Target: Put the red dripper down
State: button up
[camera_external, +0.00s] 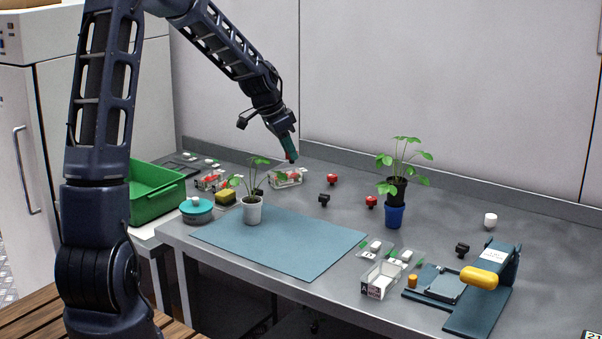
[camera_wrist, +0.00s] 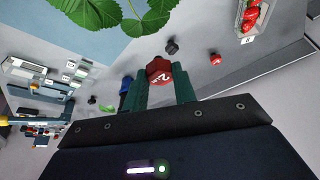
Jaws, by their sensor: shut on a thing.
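My gripper (camera_external: 289,148) is high above the back of the grey bench, with its fingers pointing down. In the wrist view the gripper (camera_wrist: 160,88) is shut on a red dripper (camera_wrist: 159,71) marked with a 2. The held dripper (camera_external: 291,157) shows only as a small red tip in the external view. It appears clear of the bench. Another red dripper (camera_external: 332,179) stands on the bench below and to the right, and one more red dripper (camera_external: 371,201) is near the blue pot.
A black dripper (camera_external: 324,199) stands near the mat (camera_external: 285,240). A clear berry punnet (camera_external: 286,178) sits below my gripper.

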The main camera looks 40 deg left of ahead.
notch_tip(320, 180, up, 5)
jog(key=w+a+f+n+y, duration=0.25)
jog(key=a+n, duration=0.25)
jog(key=a, duration=0.4)
jog(key=w+a+f+n+y, duration=0.1)
jog(key=w+a+n, duration=0.3)
jog(key=a, duration=0.5)
jog(key=w+a+f+n+y, duration=0.1)
jog(key=a+n+y, duration=0.1)
jog(key=a+n, duration=0.55)
jog(key=s+a+f+n+g, duration=0.1)
jog(key=a+f+n+g, duration=0.15)
jog(key=a+n, duration=0.85)
jog(key=s+a+f+n+g, duration=0.1)
jog(key=a+n+g, duration=0.35)
jog(key=a, duration=1.15)
jog(key=shift+y, duration=0.35)
notch_tip(320, 180, down, 20)
jog(key=shift+a+f, duration=0.1)
jog(key=shift+a, duration=0.05)
jog(key=shift+s, duration=0.1)
jog(key=o, duration=0.9)
jog(key=shift+o, duration=0.2)
